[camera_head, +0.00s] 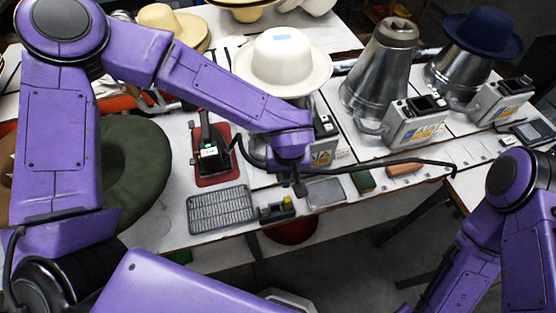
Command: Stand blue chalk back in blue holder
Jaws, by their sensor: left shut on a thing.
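My left gripper (300,189) points down over the front of the table, just right of and above a small dark chalk holder (277,209) in the picture. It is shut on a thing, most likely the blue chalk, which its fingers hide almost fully. A yellow chalk (288,201) stands in the right part of the holder. The left part has a bluish tint, too small to tell more. My right gripper is out of view; only part of the right arm shows at the lower right.
A wire rack (221,210) lies left of the holder and a grey flat plate (325,193) lies right of it. A black device on a red pad (212,166), a white hat (283,62) and metal hat presses (378,72) stand behind. The table's front edge is close.

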